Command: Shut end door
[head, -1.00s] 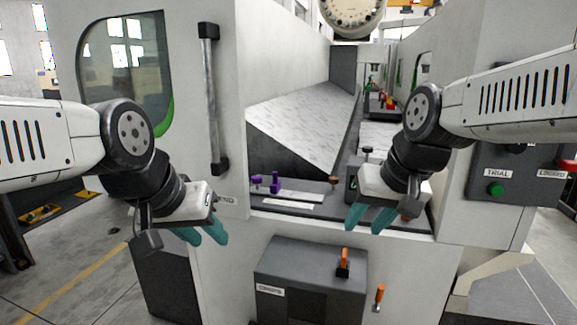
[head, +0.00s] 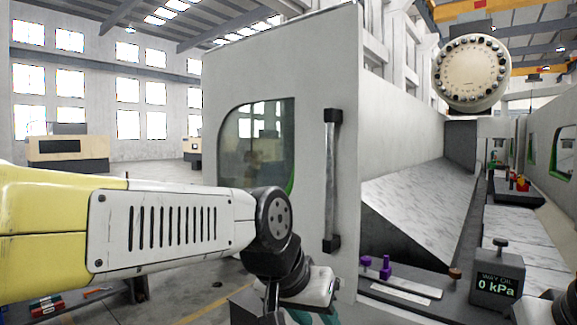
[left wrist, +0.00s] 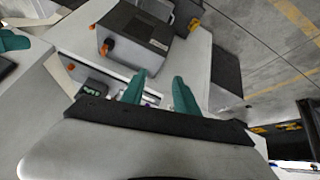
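The end door (head: 312,85) is a white panel with a rounded dark window and a vertical grey bar handle (head: 332,180) near its right edge. It stands left of the machine's opening, which is uncovered. My left gripper (head: 315,318) is low in front of the door, below the handle and apart from it. In the left wrist view its teal fingers (left wrist: 160,88) are apart with nothing held between them. Part of my right gripper (left wrist: 10,42) shows at the left edge of that view; its finger gap is unclear. The head view cuts off most of my right arm.
Inside the opening are purple knobs (head: 376,266), a sloped pale plate (head: 425,205) and a gauge box (head: 497,286) reading 0 kPa. A dark box with an orange lever (left wrist: 135,35) is on the machine front in the left wrist view.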

